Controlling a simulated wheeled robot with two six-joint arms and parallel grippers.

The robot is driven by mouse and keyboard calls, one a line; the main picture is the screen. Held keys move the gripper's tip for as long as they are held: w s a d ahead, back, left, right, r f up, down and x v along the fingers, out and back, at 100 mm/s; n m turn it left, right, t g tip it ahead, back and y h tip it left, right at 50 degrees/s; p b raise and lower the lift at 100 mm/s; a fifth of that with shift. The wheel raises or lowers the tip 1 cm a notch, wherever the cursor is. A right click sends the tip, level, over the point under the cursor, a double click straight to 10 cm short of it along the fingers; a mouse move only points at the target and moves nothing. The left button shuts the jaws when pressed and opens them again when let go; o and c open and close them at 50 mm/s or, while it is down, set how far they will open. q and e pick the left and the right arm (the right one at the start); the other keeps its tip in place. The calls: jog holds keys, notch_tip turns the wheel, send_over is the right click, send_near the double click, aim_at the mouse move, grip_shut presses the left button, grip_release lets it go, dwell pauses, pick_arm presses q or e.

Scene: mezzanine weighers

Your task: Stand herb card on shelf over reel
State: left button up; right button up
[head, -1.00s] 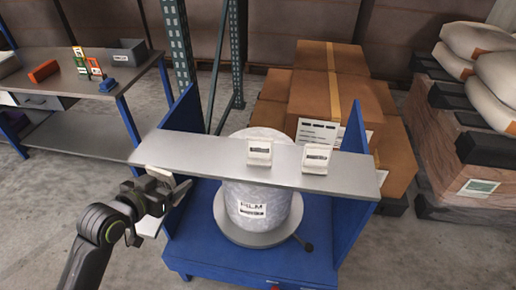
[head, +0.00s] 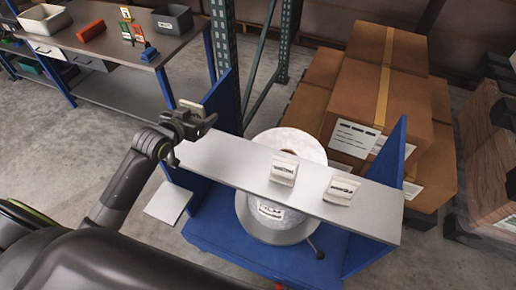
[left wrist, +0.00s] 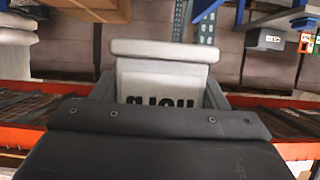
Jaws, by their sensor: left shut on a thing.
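My left gripper (head: 196,122) is shut on a pale card (left wrist: 160,78) with a thick lip, seen close in the left wrist view. Its dark lettering is inverted and partly hidden by the gripper. In the head view the gripper is by the left end of the grey shelf (head: 235,168), seemingly above it, and hides most of the held card. The shelf runs across the blue stand over the white reel (head: 290,140). Two white labelled cards stand on it, one near the middle (head: 284,170) and one farther right (head: 341,189). My right gripper is not in view.
A small pale side plate (head: 167,203) sits left of the stand. Blue side panels (head: 389,155) rise at the shelf's ends. Cardboard boxes (head: 365,90) are stacked behind, and a workbench (head: 120,50) is at the back left. The shelf's left part is bare.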

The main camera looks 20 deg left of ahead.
pick_arm(q)
jog(key=shift+s+f, duration=0.35)
jog(key=shift+f, duration=0.15)
send_over(205, 146)
notch_tip(205, 146, down, 4)
jog(key=shift+f+p, duration=0.2)
jog(key=shift+p, duration=0.1)
jog(key=shift+f, duration=0.3)
notch_tip(205, 146, down, 3)
jog(key=shift+f, duration=0.5)
jog(key=o, duration=0.5)
jog(key=shift+f, duration=0.1)
jog(key=o, duration=0.5)
jog(key=shift+c, duration=0.2)
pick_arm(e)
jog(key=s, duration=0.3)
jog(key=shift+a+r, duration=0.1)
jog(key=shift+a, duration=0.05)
